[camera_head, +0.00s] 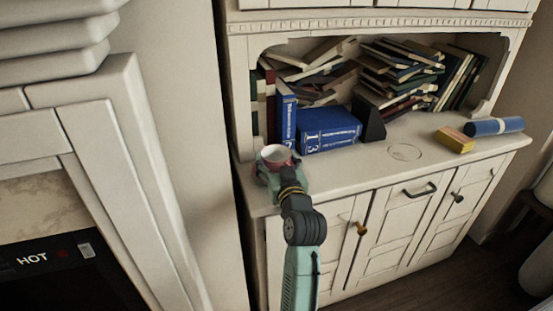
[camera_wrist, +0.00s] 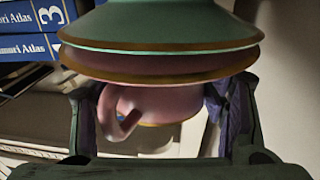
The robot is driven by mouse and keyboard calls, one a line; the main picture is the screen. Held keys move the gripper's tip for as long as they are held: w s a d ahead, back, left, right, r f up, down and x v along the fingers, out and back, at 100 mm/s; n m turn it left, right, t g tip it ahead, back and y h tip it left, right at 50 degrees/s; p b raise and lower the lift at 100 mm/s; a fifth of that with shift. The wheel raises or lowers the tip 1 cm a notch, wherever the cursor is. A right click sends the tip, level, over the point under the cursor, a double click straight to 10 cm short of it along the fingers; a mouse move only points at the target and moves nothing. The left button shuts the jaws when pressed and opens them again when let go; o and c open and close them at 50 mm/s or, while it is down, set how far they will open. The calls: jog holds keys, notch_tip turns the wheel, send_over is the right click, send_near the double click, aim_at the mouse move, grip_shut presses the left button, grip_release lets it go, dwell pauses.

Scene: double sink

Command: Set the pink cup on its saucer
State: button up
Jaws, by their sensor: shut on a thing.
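The pink cup (camera_head: 275,155) is at the left front of the cabinet counter, with its pale inside facing up. My gripper (camera_head: 284,181) is shut on it. In the wrist view, the cup (camera_wrist: 170,104) is between both fingers, its handle towards the left. Directly above its body are a wide pink, gold-edged flare and a teal, gold-edged round piece (camera_wrist: 160,32); I cannot tell how these join. I cannot tell whether the cup touches the counter. A thin round outline (camera_head: 404,152) lies on the counter to the right; I cannot tell whether it is the saucer.
Blue atlas volumes (camera_head: 328,130) stand behind the cup, with a dark bookend (camera_head: 369,124) beside them. A yellow block (camera_head: 454,140) and a blue roll (camera_head: 494,126) lie at the right. The counter (camera_head: 350,167) is clear between the cup and the outline.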

jog(key=shift+f, duration=0.25)
jog(key=o, duration=1.2)
jog(key=shift+r, duration=0.25)
jog(key=b+v, duration=0.2)
jog(key=v, duration=1)
jog(key=shift+b, duration=0.3)
jog(key=shift+s, duration=0.1)
